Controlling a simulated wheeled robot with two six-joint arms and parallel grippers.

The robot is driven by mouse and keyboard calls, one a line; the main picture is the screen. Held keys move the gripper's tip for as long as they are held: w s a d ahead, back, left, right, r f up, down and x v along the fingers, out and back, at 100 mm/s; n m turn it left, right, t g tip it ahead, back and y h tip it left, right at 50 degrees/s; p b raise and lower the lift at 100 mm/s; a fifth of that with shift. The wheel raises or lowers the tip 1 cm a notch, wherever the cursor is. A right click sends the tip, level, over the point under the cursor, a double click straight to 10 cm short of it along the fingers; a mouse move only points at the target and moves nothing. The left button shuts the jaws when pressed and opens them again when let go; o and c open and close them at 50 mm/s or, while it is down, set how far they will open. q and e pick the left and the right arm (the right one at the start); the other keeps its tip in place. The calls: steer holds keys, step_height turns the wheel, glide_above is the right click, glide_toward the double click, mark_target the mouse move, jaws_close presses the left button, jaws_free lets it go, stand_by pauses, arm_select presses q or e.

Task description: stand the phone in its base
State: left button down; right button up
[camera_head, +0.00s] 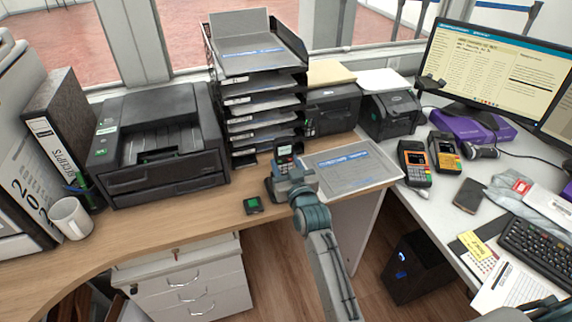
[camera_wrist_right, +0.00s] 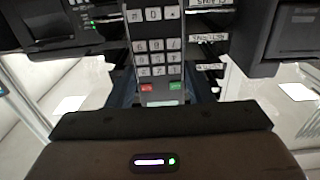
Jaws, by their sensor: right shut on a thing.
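The phone (camera_head: 284,153), a dark handset with a small screen, stands roughly upright at the front of the wooden counter. My right gripper (camera_head: 287,182) is shut on it, reaching in from the front. In the right wrist view the phone (camera_wrist_right: 157,50) shows its grey keypad, with a red and a green key near the gripper. A dark form (camera_head: 271,190) shows beside the gripper, low on the counter; I cannot tell whether it is the base or whether the phone touches it. A small black block with a green top (camera_head: 252,205) lies left of it. My left gripper is out of view.
A grey tray with a paper (camera_head: 350,168) lies just right of the gripper. A stack of document trays (camera_head: 262,100) stands behind, with a black printer (camera_head: 158,145) to its left. Card terminals (camera_head: 414,163) are on the right desk. The counter left of the block is clear.

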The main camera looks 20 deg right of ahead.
steer(key=shift+f, duration=0.2)
steer(key=shift+f, duration=0.45)
steer(key=shift+f+b, duration=0.25)
steer(key=shift+b, duration=0.05)
stand_by(0.5)
steer(key=shift+f, duration=0.35)
steer(key=o, duration=1.3)
steer(key=shift+c, duration=0.2)
steer(key=s+b, duration=0.1)
steer(key=s, duration=1)
steer(key=shift+b, duration=0.4)
